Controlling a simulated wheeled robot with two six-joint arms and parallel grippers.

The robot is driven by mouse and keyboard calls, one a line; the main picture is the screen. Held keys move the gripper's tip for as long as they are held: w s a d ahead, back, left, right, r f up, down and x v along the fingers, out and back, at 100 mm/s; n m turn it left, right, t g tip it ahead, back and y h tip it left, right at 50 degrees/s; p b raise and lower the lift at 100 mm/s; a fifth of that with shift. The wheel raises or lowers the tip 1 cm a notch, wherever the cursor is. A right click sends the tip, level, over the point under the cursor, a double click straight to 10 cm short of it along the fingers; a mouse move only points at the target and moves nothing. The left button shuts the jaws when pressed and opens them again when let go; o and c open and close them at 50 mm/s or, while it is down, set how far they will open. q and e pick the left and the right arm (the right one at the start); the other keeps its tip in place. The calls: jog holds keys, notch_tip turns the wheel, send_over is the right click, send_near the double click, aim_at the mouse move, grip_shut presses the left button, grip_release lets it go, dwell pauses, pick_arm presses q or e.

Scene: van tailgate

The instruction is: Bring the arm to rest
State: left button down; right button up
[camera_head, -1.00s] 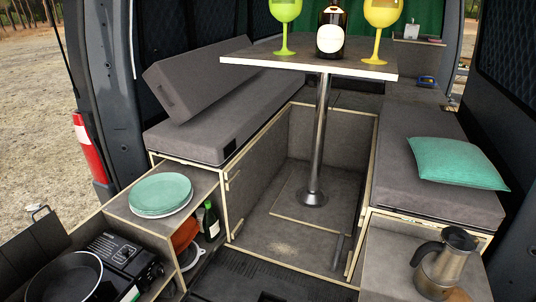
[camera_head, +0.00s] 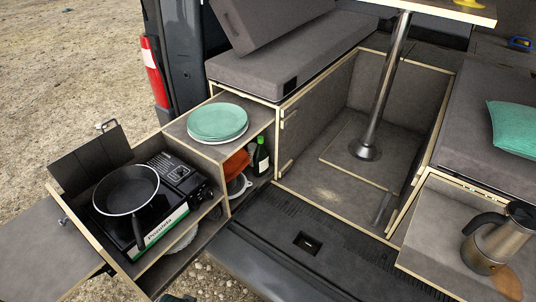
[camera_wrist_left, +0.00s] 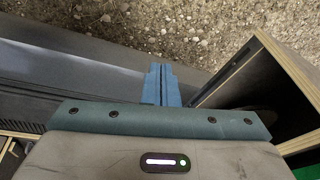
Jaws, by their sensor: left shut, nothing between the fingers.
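My left gripper (camera_wrist_left: 162,86) shows in the left wrist view, its two blue fingers pressed together with nothing between them. It hangs over gravel beside the dark bumper edge, with a wooden-edged drawer or cabinet to its right. In the head view, only a small teal piece shows at the bottom edge, which looks like part of my left arm; the fingers are hidden there. My right gripper is in neither view.
A pan (camera_head: 126,190) sits on a camp stove (camera_head: 160,232) in the pulled-out unit at left. Green plates (camera_head: 218,122) stand on the cabinet beside it. A moka pot (camera_head: 497,240) stands on the right counter.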

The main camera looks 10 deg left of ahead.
pick_arm(q)
jog(key=s+a+f+b, duration=0.1)
jog(key=s+f+b, duration=0.15)
jog(key=f, duration=1.35)
jog(key=s+a+f+g+b, duration=0.1)
jog(key=s+f+b, duration=0.1)
jog(key=s+f, duration=1.6)
notch_tip(320, 180, down, 3)
jog(key=shift+s+a+f+g, duration=0.1)
jog(key=shift+s+a+g, duration=0.1)
jog(key=shift+s+g, duration=0.2)
